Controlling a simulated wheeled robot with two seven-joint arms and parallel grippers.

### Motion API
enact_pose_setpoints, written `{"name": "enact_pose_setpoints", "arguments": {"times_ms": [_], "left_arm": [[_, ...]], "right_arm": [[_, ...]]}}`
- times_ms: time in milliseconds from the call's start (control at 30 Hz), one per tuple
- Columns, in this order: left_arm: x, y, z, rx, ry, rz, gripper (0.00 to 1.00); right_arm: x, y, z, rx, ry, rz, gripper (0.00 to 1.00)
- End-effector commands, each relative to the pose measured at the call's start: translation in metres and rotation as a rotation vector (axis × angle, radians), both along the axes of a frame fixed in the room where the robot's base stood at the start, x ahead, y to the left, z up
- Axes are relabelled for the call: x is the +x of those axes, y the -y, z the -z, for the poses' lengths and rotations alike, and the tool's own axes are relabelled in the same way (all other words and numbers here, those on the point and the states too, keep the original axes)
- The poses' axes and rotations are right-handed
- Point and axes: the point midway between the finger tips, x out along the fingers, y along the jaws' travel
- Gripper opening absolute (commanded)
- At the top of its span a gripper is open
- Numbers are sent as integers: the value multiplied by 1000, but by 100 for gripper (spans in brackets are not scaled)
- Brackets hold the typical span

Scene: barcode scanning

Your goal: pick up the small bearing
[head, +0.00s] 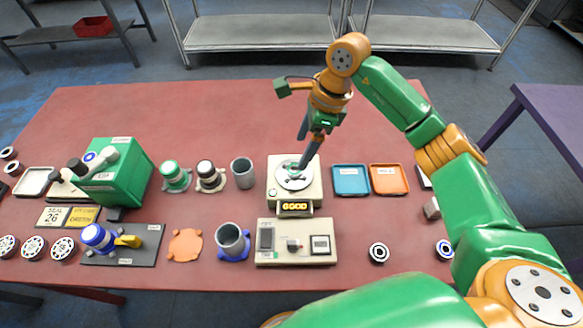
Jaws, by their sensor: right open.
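My right gripper (306,150) reaches down from above, with its dark fingers open over the round silver plate of a cream weighing device (272,190). A black-and-white ringed bearing (378,253) lies on the table at the front right. A blue-and-white one (444,249) lies farther right, beside my arm. My left gripper is not in view.
Blue (351,193) and orange (404,191) trays sit right of the device. A cream control box (263,256) stands in front. Grey cups, a green press (130,172) and several bearings are at left. The red table (220,110) is clear at the back.

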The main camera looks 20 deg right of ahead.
Motion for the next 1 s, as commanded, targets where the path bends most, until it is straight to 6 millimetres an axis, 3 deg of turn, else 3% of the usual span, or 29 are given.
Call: {"name": "enact_pose_setpoints", "arguments": {"times_ms": [233, 333, 600, 900, 1000], "left_arm": [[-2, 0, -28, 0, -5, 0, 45], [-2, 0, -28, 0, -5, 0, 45], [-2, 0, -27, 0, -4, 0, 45], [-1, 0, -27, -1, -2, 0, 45], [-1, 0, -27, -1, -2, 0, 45]], "right_arm": [[-3, -8, 35, 3, -9, 0, 84], [0, -13, 55, 2, -5, 1, 84], [1, -14, 64, 2, -1, -2, 84], [1, -14, 63, 2, -1, -1, 3], [1, -14, 63, 2, -1, -1, 0]]}}
